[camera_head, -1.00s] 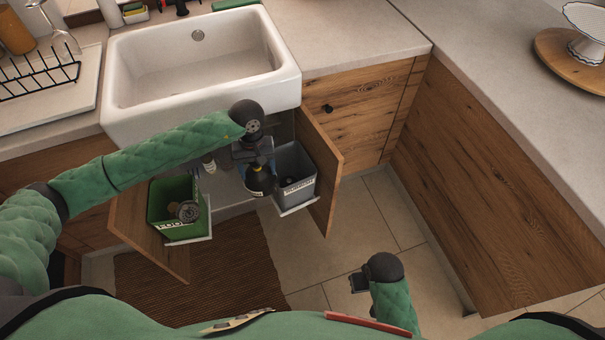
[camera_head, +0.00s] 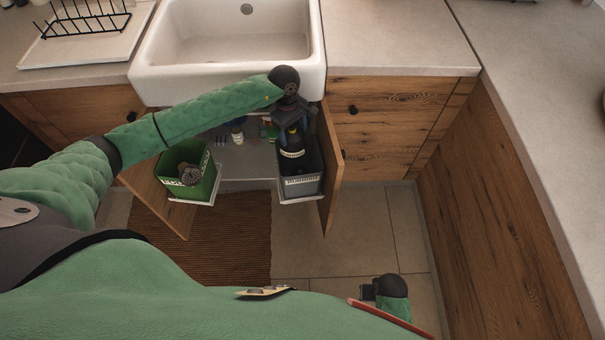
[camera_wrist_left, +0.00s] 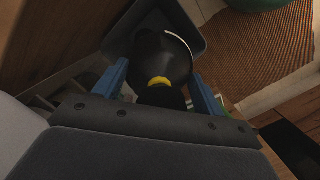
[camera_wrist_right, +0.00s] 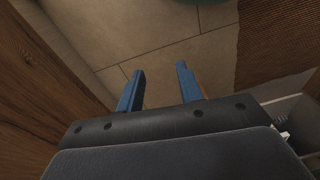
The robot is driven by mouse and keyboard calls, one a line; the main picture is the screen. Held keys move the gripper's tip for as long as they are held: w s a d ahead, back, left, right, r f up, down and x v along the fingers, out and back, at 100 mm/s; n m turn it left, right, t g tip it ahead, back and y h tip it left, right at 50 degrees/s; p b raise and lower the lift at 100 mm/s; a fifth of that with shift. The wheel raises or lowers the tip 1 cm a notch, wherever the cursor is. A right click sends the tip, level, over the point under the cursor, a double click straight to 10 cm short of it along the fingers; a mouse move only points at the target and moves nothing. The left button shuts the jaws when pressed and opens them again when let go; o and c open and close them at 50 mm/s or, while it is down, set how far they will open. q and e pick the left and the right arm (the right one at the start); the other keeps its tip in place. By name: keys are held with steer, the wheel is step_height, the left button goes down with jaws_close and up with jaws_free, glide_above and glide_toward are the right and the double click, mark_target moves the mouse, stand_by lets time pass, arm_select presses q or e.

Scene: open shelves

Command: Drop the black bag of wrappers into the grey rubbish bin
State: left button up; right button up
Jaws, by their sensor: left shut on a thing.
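The black bag of wrappers (camera_head: 292,144) has a yellow tie and a pale label. My left gripper (camera_head: 290,118) is shut on its neck and holds it upright over the grey rubbish bin (camera_head: 301,186), which hangs inside the right cabinet door. In the left wrist view the bag (camera_wrist_left: 160,60) is between the blue fingers (camera_wrist_left: 163,85), with the grey bin's rim (camera_wrist_left: 196,45) around and below it. I cannot tell how far its bottom reaches into the bin. My right gripper (camera_wrist_right: 160,85) is open and empty, low over the floor; it also shows in the head view (camera_head: 368,291).
A green bin (camera_head: 183,172) with something round in it hangs on the left door. Several bottles (camera_head: 237,135) stand in the cabinet under the white sink (camera_head: 230,75). The open right door (camera_head: 330,170) stands beside the grey bin.

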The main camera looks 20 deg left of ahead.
arm_select(q)
steer(key=shift+w+d+n, duration=0.1)
steer(key=shift+w+n, duration=0.1)
steer(key=shift+n, duration=0.2)
steer(key=shift+w+n, duration=0.1)
steer(key=shift+n, duration=0.5)
steer(key=shift+n+t, duration=0.3)
steer(key=shift+n, duration=0.3)
arm_select(e)
steer(key=shift+w+t, duration=0.5)
steer(key=shift+w, duration=0.15)
arm_select(q)
steer(key=shift+f, duration=0.1)
